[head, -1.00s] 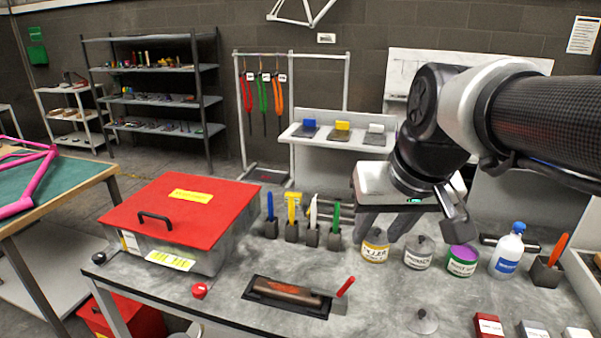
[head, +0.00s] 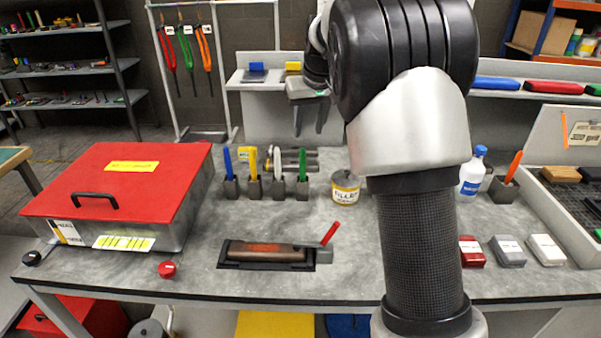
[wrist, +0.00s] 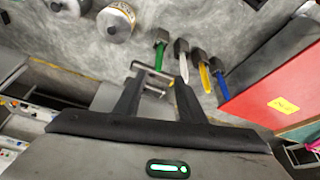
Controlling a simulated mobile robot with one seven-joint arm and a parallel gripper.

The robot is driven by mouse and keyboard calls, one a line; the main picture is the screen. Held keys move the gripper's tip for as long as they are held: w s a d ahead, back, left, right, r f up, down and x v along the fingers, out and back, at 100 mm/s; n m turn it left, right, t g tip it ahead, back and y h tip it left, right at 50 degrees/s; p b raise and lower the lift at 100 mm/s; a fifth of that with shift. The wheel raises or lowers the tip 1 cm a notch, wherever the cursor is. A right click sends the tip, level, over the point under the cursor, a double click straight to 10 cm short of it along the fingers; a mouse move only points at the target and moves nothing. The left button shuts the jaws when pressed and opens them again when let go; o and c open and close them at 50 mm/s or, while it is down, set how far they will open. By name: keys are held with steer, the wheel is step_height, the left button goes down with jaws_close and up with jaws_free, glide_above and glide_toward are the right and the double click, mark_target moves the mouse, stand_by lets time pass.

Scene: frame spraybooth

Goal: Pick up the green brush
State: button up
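The green brush (head: 303,162) stands upright, handle up, in a small dark block (head: 303,188) on the grey bench. It is the rightmost of a row with a blue (head: 227,162), a yellow (head: 250,158) and a white (head: 276,156) tool. My gripper (head: 309,128) is open and empty, fingers down, above and behind the green brush in the head view. In the wrist view the green brush (wrist: 160,46) shows just beyond the open gripper (wrist: 159,80), apart from both fingertips. The white tool shows beside it there.
A filler tin (head: 345,190) stands right of the green brush. A large red-lidded box (head: 125,185) is at the left. A tray with a brown roller-like item and a red-handled tool (head: 330,234) lies in front. Bare bench lies between the tray and the row.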

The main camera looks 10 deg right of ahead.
mark_target(304, 156)
steer(key=x, duration=1.6)
steer(key=shift+d+f, duration=0.1)
steer(key=shift+d, duration=0.05)
steer(key=shift+s, duration=0.1)
steer(key=shift+c, duration=0.4)
jaws_close()
